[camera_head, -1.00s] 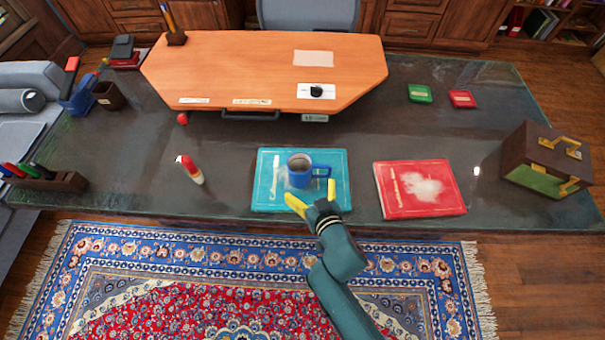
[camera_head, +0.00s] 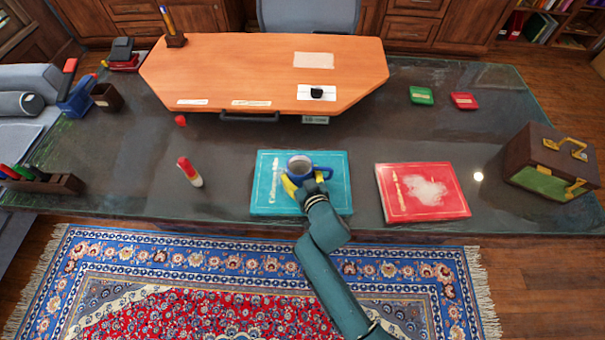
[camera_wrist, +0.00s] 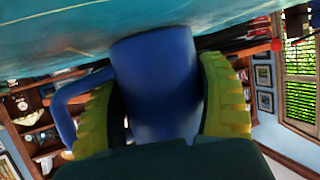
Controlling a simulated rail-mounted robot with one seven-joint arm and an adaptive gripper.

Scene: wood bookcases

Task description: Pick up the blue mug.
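The blue mug (camera_head: 300,167) stands upright on the teal book (camera_head: 270,190) near the desk's front edge. Its handle points right in the head view. A greyish-brown content or inside shows through its rim. My gripper (camera_head: 304,183) is at the mug's front side, with its yellow fingers low beside it. In the wrist view the mug (camera_wrist: 157,80) fills the space between the two fingers (camera_wrist: 160,100), and its handle shows beyond the left finger. Narrow dark gaps show beside the mug, so the fingers look open around it; contact is hard to judge.
A red book (camera_head: 425,205) lies to the right, and a brown case (camera_head: 535,160) stands farther right. The raised orange desk top (camera_head: 240,70) is behind. Dark desk surface between these is clear.

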